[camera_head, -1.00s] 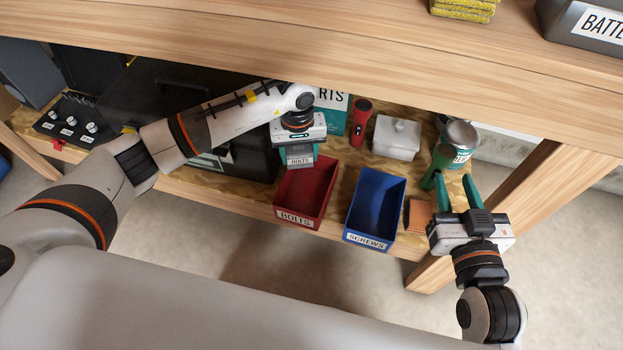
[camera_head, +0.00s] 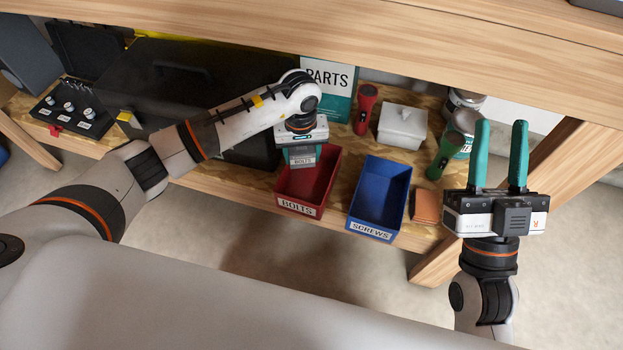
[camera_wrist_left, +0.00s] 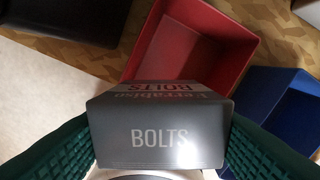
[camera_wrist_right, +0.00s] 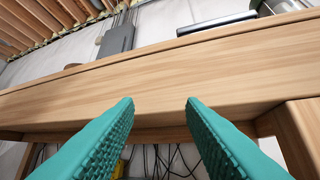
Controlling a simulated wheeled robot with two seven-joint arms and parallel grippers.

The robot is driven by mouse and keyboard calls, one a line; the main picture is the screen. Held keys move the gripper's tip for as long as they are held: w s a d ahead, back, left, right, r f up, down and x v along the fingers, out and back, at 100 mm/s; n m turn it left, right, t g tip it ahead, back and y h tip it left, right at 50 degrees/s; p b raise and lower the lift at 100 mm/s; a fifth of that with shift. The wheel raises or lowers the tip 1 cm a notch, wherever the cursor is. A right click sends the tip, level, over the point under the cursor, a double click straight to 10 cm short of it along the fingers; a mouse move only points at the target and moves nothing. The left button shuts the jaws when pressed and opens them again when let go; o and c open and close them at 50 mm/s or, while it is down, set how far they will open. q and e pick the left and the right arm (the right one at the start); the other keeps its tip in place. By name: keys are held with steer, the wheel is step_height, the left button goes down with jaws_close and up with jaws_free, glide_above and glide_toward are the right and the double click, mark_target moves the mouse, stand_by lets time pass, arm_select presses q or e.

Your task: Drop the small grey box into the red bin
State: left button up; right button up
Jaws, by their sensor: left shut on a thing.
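The small grey box (camera_head: 302,158), labelled BOLTS, is held in my left gripper (camera_head: 302,150). In the left wrist view the grey box (camera_wrist_left: 160,132) sits between the two green fingers, close to the camera. The red bin (camera_head: 300,208), also labelled BOLTS, stands on the lower shelf. The box is above the back left part of the red bin; in the left wrist view the bin (camera_wrist_left: 235,38) lies beyond the box to the upper right. My right gripper (camera_head: 502,160) is open and empty, to the right of the shelf's things; its spread fingers also show in the right wrist view (camera_wrist_right: 160,115).
A blue bin (camera_head: 366,226) labelled SCREWS stands right of the red bin. A black case (camera_head: 180,90) is at the left. The wooden tabletop (camera_head: 400,50) overhangs the shelf.

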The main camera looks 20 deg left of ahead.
steer(key=shift+s+r, duration=0.15)
steer(key=shift+r, duration=0.05)
arm_select(q)
steer(key=o, duration=1.1)
steer(key=shift+o, duration=0.2)
arm_select(e)
steer(key=shift+y, duration=0.3)
arm_select(q)
steer(key=shift+r, duration=0.25)
step_height(320, 180, up, 10)
steer(key=p, duration=0.3)
steer(key=shift+r, duration=0.65)
arm_select(e)
steer(key=w+f+g+h, duration=0.3)
steer(key=w+f+g, duration=0.1)
steer(key=f+g, duration=0.4)
step_height(320, 180, down, 2)
steer(key=shift+d+f, duration=0.15)
steer(key=shift+d, duration=0.2)
